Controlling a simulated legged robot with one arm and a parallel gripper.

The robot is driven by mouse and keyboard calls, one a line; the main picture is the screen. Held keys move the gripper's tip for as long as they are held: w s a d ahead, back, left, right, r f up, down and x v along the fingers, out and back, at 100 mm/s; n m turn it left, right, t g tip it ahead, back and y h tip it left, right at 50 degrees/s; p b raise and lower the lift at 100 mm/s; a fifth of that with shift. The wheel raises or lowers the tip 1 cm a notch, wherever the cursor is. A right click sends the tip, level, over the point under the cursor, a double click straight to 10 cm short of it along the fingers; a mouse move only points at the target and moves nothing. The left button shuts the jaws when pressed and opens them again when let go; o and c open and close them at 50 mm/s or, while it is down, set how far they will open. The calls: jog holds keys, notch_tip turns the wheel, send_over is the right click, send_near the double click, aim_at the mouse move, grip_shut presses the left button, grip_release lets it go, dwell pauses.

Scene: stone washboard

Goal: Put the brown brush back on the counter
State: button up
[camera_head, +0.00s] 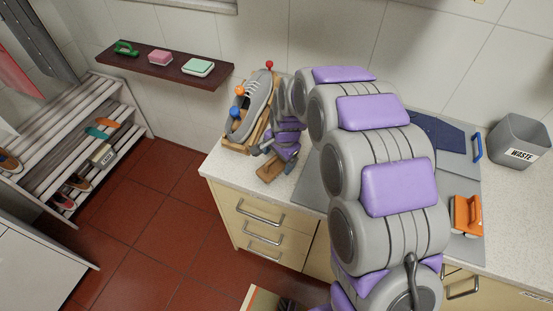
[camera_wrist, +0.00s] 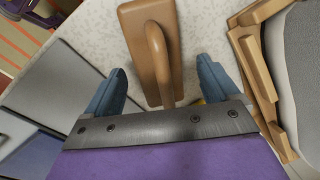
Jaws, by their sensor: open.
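The brown brush (camera_head: 268,173) lies on the speckled counter (camera_head: 225,167) near its front left corner, beside the wooden shoe stand. In the wrist view the brush (camera_wrist: 136,45) shows a flat wooden block with a curved handle along it. My gripper (camera_wrist: 160,82) is open, with one blue finger on each side of the handle's near end. No firm hold on the brush is visible. In the head view my gripper (camera_head: 280,158) is just above the brush, and my arm hides part of the counter behind it.
A grey shoe (camera_head: 254,104) sits on a wooden stand (camera_head: 234,144) with coloured knobs, close beside my gripper. An orange brush (camera_head: 467,214) and waste bin (camera_head: 519,142) are at the right. A dark wall shelf (camera_head: 165,66) holds small items.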

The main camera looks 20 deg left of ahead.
aim_at(282, 167)
notch_tip(282, 167, up, 10)
jog(key=d+p, duration=0.2)
jog(key=s+d+r+n, duration=0.1)
jog(key=s+d+r, duration=0.45)
jog(key=d, duration=0.35)
jog(key=s+d+r+n+g+h, duration=0.1)
jog(key=s+d+n, duration=0.1)
jog(key=s+d, duration=0.7)
jog(key=s+d+r+n+g, duration=0.1)
jog(key=s+d+r+n, duration=0.1)
jog(key=s+d, duration=0.8)
jog(key=s, duration=0.8)
jog(key=shift+s+d+g+h, duration=0.2)
jog(key=shift+s+g+h, duration=0.15)
jog(key=shift+g+h, duration=0.05)
jog(key=shift+c, duration=0.5)
